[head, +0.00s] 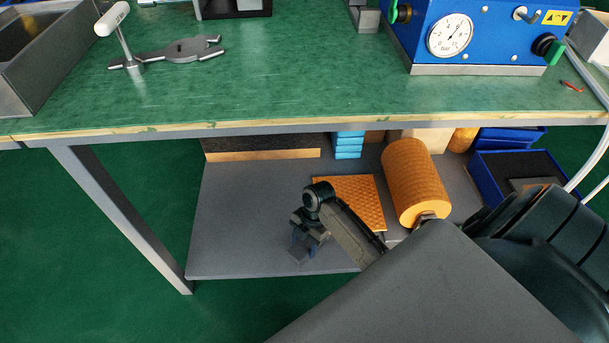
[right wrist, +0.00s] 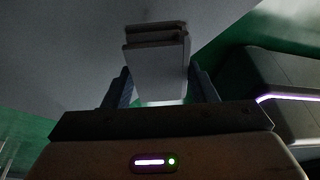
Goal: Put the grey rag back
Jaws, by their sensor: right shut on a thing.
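My right gripper (head: 306,238) reaches under the bench, low over the front part of the grey lower shelf (head: 235,225). It is shut on a grey folded piece, which I take for the grey rag (head: 299,254). In the right wrist view the rag (right wrist: 156,62) shows as light grey flat layers between the two fingers (right wrist: 162,88). In the head view the rag is small and partly hidden by the gripper, and I cannot tell whether it touches the shelf. My left gripper is not in view.
An orange textured pad (head: 352,196) and an orange roll (head: 415,182) are right of the gripper. A blue stack (head: 348,146) and blue bins (head: 490,190) stand farther back. The bench edge (head: 250,138) lies above; a table leg (head: 115,215) stands left.

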